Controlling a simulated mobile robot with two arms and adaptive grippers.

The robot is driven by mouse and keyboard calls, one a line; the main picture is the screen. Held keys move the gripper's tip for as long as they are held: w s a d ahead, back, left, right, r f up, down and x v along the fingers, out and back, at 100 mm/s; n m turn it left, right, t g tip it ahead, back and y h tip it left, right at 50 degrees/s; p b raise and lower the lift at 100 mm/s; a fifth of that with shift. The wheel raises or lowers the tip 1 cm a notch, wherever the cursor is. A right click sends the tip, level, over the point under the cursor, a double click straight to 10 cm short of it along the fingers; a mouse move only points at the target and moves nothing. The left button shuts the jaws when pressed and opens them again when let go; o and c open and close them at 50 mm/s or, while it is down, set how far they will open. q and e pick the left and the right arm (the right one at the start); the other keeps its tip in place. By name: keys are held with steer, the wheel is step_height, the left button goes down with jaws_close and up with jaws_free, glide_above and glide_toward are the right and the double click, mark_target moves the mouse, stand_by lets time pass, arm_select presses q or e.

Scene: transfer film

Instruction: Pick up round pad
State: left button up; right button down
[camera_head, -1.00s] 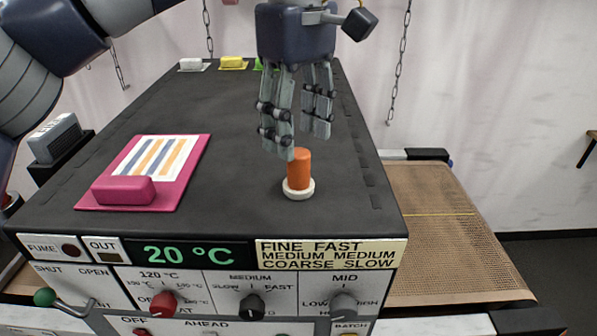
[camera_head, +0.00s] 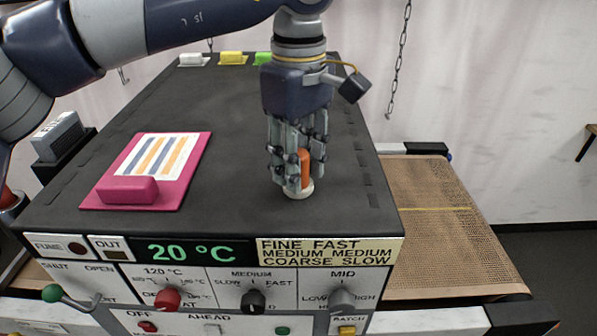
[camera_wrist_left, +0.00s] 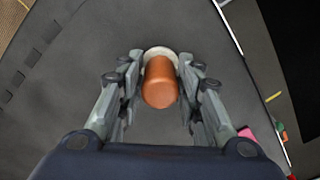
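The round pad is an orange upright cylinder on a white round base (camera_head: 299,192), standing on the black top of the machine. It also shows in the left wrist view, where the orange cylinder (camera_wrist_left: 160,83) is seen from above, between the fingers. My left gripper (camera_head: 298,180) points down with its fingers on either side of the cylinder. In the left wrist view the left gripper (camera_wrist_left: 160,65) is open, with narrow gaps between its fingers and the cylinder. The fingers partly hide the cylinder in the head view. My right gripper is not in view.
A magenta board (camera_head: 172,190) with a striped sheet (camera_head: 158,156) and a magenta block (camera_head: 127,190) lies to the left. White (camera_head: 192,60), yellow (camera_head: 231,58) and green (camera_head: 262,59) blocks stand at the back. A control panel (camera_head: 210,285) fronts the machine. A brown mesh belt (camera_head: 430,240) is at right.

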mark_target(299, 153)
arm_select(q)
steer(key=c, duration=0.4)
steer(key=shift+r, duration=0.15)
steer(key=shift+r+b, duration=0.45)
steer(key=shift+r, duration=0.05)
step_height(299, 153, up, 2)
steer(key=shift+b, duration=0.45)
steer(key=shift+s+d+r+b, duration=0.25)
steer(key=shift+s+b, duration=0.8)
steer(key=shift+s, duration=1.6)
steer(key=shift+s+d+r+b, duration=0.25)
steer(key=shift+s+b, duration=0.85)
steer(key=shift+s, duration=1.6)
steer(key=shift+s+d+r+b, duration=0.1)
steer(key=shift+s+r+b, duration=0.3)
steer(key=shift+s+b, duration=1.45)
steer(key=shift+s+p, duration=0.8)
